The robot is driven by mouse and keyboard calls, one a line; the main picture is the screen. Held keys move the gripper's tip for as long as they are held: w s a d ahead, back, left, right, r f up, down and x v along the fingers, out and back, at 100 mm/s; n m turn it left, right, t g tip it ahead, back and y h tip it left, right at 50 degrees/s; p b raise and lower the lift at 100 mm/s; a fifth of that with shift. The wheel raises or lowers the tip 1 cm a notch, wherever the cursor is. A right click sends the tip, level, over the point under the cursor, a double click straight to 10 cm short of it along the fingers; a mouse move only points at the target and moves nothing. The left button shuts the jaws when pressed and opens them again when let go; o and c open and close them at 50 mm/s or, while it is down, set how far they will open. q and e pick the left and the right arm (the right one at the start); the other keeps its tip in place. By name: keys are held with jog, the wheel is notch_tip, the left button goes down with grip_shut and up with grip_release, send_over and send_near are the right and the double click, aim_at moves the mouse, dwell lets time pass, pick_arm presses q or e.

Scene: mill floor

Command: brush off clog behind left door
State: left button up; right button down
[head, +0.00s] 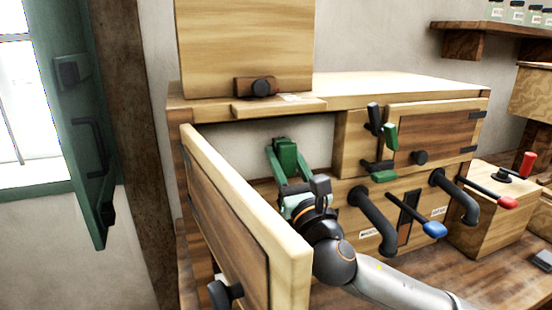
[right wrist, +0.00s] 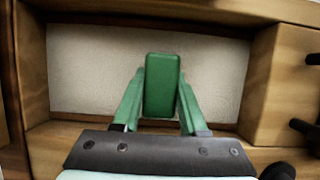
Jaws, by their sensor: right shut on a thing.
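The left door (head: 240,205) of the wooden cabinet stands swung open toward me, with a black knob low on its front. Behind it the compartment (right wrist: 85,75) is open and shows a pale back wall. My right gripper (head: 288,168), with green fingers, reaches into this opening and is shut on a green block (head: 287,150), perhaps a brush. In the right wrist view the green block (right wrist: 162,85) sits between the fingers in front of the pale wall. No bristles show. I see no clog. My left gripper is not in view.
The right door (head: 440,130) is shut. Black levers with green ends (head: 391,136), a blue-ended handle (head: 433,229) and a red-ended handle (head: 507,202) stick out nearby. A wooden hopper (head: 245,45) stands on top. A green shutter (head: 75,120) hangs at the left.

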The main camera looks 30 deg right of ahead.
jog(key=shift+s+d, duration=0.25)
jog(key=shift+d, duration=0.65)
